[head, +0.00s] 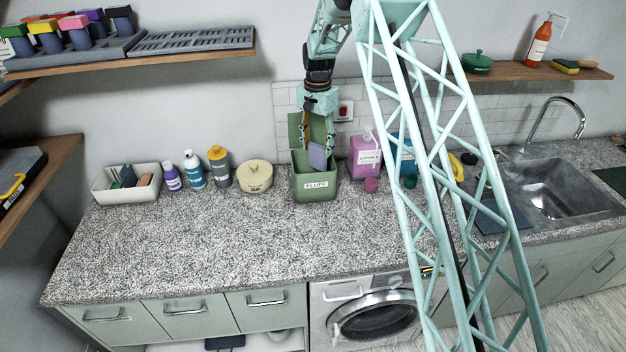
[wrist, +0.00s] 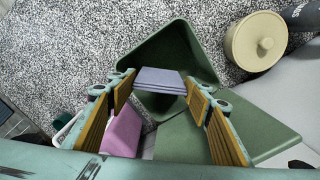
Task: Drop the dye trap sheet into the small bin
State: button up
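The dye trap sheet (head: 317,156) is a lavender folded pad; in the wrist view it (wrist: 160,80) spans the space between my fingertips. My gripper (head: 316,143) points down over the small bin, its fingers set wide apart and seemingly touching the sheet's two side edges. The small bin (head: 316,189) is green, labelled FLUFF, with its lid (head: 295,131) raised at the back. In the wrist view the bin's mouth (wrist: 185,45) opens beneath the sheet. The sheet hangs at the bin's opening; its lower edge overlaps the rim in the head view.
A pink jug (head: 365,157) stands close right of the bin, with a small pink cup (head: 371,185) before it. A cream lidded pot (head: 255,177) stands to the left, beside several bottles and a white tray (head: 127,192). The counter's front is clear.

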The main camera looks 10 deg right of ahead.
jog(key=shift+f, duration=0.55)
jog(key=o, duration=0.7)
notch_tip(320, 180, up, 11)
jog(key=shift+r, duration=0.5)
dwell(0.8)
